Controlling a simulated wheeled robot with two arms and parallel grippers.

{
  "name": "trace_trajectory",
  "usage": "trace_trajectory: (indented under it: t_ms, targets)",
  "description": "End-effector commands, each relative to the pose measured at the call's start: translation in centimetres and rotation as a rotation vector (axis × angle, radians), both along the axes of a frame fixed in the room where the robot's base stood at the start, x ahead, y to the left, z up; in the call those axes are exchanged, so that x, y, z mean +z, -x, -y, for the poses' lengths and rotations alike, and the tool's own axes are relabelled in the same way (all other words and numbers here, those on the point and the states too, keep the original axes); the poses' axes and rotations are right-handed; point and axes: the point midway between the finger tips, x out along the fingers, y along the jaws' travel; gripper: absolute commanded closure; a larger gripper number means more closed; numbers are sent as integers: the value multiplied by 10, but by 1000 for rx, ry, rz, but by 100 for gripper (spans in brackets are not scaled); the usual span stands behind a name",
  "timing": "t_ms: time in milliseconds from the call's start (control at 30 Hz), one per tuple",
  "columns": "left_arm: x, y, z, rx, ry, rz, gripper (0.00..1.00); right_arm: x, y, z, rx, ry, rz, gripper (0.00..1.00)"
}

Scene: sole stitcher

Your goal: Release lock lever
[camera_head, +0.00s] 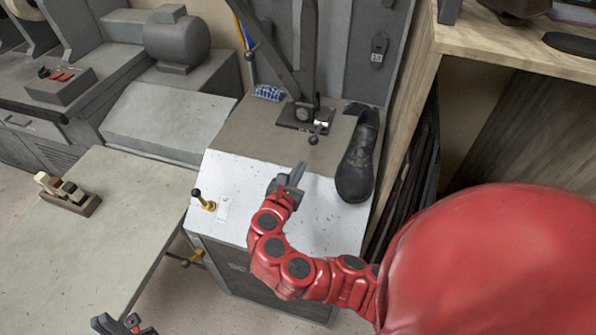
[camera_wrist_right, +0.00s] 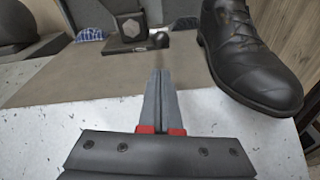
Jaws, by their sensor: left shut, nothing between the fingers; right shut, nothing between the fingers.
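The sole stitcher (camera_head: 270,215) has a small lever with a dark ball knob (camera_head: 313,140) below its stitching head; this knob also shows in the right wrist view (camera_wrist_right: 160,40), just beyond my fingertips. A second lever (camera_head: 197,193), with a black knob and brass base, stands on the left of the white sloped front. I cannot tell which one is the lock lever. My right gripper (camera_head: 299,166) is shut and empty over the white panel, apart from the small knob; its closed fingers fill the middle of the wrist view (camera_wrist_right: 160,73). My left gripper (camera_head: 125,325) is shut and partly cut off at the bottom edge.
A black shoe (camera_head: 357,160) stands on the machine close to the right of my right gripper. A wooden shelf (camera_head: 500,45) is at the right. A grey bench (camera_head: 95,240) with a small wooden block piece (camera_head: 67,193) is at the left.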

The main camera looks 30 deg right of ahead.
Motion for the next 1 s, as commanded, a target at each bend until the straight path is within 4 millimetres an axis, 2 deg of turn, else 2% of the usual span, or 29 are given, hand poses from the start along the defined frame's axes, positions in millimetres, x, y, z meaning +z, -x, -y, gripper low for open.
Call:
trace_trajectory:
  t_ms: [200, 400, 833, 1000]
  targets:
    - [3, 0, 0, 0, 0, 1, 100, -6, -24, 33, -5, -2, -2, 100]
    - [4, 0, 0, 0, 0, 1, 100, -10, -38, 49, 0, -2, -1, 100]
    - [4, 0, 0, 0, 0, 1, 100, -11, -41, 52, 3, -1, -1, 100]
    - [13, 0, 0, 0, 0, 1, 100, -6, -41, 52, 4, -11, -9, 100]
